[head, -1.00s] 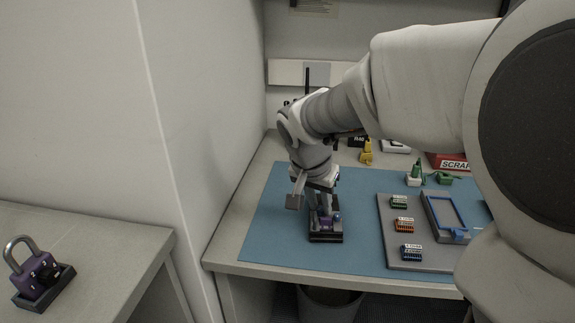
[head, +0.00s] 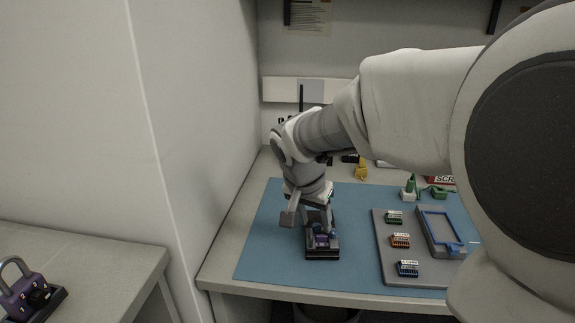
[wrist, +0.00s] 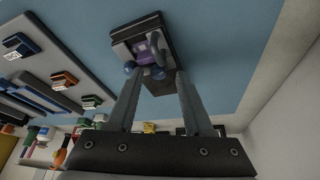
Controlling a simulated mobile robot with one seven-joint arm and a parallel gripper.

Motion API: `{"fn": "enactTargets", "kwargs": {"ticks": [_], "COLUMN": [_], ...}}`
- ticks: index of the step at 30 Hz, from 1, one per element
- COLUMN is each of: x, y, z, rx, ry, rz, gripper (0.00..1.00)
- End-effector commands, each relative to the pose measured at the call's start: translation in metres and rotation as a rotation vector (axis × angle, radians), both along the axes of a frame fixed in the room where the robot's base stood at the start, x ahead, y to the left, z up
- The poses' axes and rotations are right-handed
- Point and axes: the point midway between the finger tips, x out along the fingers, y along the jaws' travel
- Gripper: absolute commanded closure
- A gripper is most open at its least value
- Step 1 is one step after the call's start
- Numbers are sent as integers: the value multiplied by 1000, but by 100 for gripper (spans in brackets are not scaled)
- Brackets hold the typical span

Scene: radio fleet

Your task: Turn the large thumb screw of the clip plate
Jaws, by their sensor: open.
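The clip plate is a purple plate on a dark block (head: 322,252) near the front of the blue mat. In the wrist view the purple plate (wrist: 143,48) shows at top centre, with grey metal parts around it. A small blue-grey round knob (wrist: 130,68) sits at its near left corner, and another rounded blue-grey part (wrist: 157,73) is to its right. I cannot tell for sure which is the large thumb screw. My gripper (wrist: 156,80) is open, its two fingers apart at the block's near edge, with nothing clearly held. In the head view my gripper (head: 318,212) is just behind the block.
A grey tray (head: 384,262) with green, orange and blue connectors and a blue frame (head: 425,225) lies right of the block. Green and yellow pieces stand behind. A side wall (head: 190,130) is left. A purple padlock (head: 22,295) sits on the left counter.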

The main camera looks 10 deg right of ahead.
Motion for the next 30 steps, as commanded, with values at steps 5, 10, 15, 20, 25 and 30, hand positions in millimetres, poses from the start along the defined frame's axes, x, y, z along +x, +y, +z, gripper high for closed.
{"fn": "enactTargets", "kwargs": {"ticks": [5,10,15,20,25,30], "x": [-2,-2,-3,-3,-3,-3], "y": [-3,-4,-5,-6,-6,-7], "z": [2,3,3,2,1,0], "rx": [0,0,0,1,2,1], "ry": [4,5,4,3,2,1], "rz": [74,196,313,410,501,587], "gripper": [44,44,44,44,44,44]}}
